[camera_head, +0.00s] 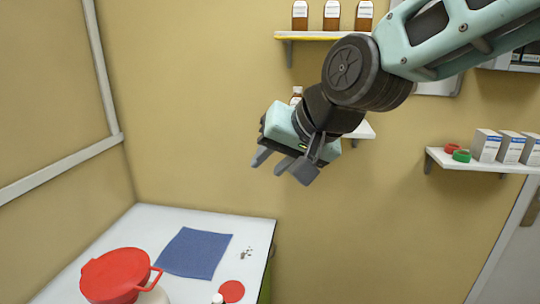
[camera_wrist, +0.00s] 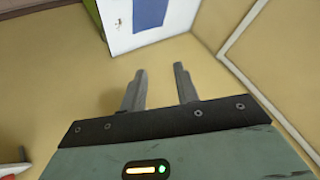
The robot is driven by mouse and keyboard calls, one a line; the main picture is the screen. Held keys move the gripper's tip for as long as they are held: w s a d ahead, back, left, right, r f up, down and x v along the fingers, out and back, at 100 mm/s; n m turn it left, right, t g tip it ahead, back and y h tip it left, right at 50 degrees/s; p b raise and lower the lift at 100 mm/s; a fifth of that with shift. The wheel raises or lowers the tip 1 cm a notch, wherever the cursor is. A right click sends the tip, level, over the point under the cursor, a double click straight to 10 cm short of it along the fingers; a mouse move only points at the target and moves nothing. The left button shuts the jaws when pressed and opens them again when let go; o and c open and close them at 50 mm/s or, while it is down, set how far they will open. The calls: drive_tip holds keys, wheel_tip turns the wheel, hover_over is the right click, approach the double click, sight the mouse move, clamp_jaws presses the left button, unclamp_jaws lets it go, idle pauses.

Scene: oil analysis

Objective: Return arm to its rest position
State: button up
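My gripper (camera_head: 281,168) hangs in the air at the end of my raised arm, above and to the right of the white table. Its fingers point down and to the left.
The white table (camera_head: 130,225) holds a red funnel (camera_head: 110,275), a blue mat (camera_head: 195,252) and a red disc (camera_head: 231,291). Wall shelves carry brown bottles (camera_head: 332,15) and white boxes (camera_head: 486,145). A small shelf (camera_head: 362,131) is close behind my gripper.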

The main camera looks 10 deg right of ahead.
drive_tip(key=shift+s+f, duration=0.15)
drive_tip(key=shift+f, duration=0.1)
drive_tip(key=s+d+f+n+g+h+b, duration=0.2)
drive_tip(key=s+d+f+n+g+b, duration=0.1)
drive_tip(key=s+f+b, duration=0.4)
drive_tip(key=s+d+f+n+g+h+b, duration=0.2)
drive_tip(key=s+d+f+n+g+b, duration=0.2)
drive_tip(key=s+f, duration=1)
wheel_tip(320, 180, down, 7)
drive_tip(key=d+n+b, duration=0.1)
drive_tip(key=b, duration=0.2)
drive_tip(key=shift+d+r+h, duration=0.2)
drive_tip(key=shift+d+h, duration=0.1)
drive_tip(key=shift+h, duration=0.1)
